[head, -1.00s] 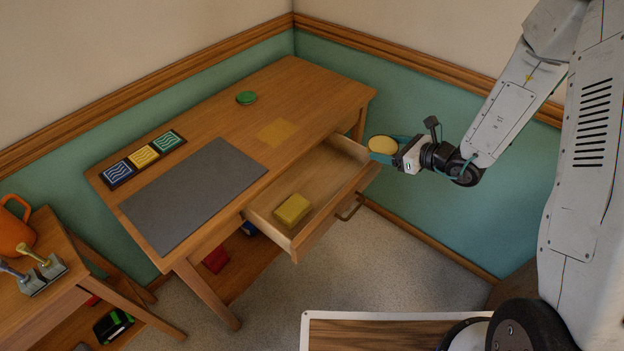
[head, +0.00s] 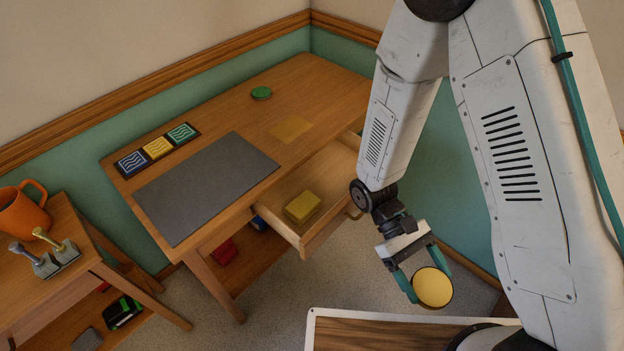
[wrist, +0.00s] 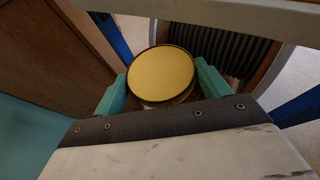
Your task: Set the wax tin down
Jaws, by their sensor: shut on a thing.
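The wax tin is a round tin with a yellow top (head: 433,288) and a dark rim; it also shows in the wrist view (wrist: 161,74). My gripper (head: 431,280) is shut on it, with one teal finger on each side. The tin is held in the air, right of the open drawer and above the far edge of a wood-topped surface with a white rim (head: 345,333). In the wrist view the fingers (wrist: 160,85) touch the tin's sides.
The desk's drawer (head: 330,218) is open and holds a yellow block (head: 302,207). A side table with an orange mug (head: 22,213) stands left.

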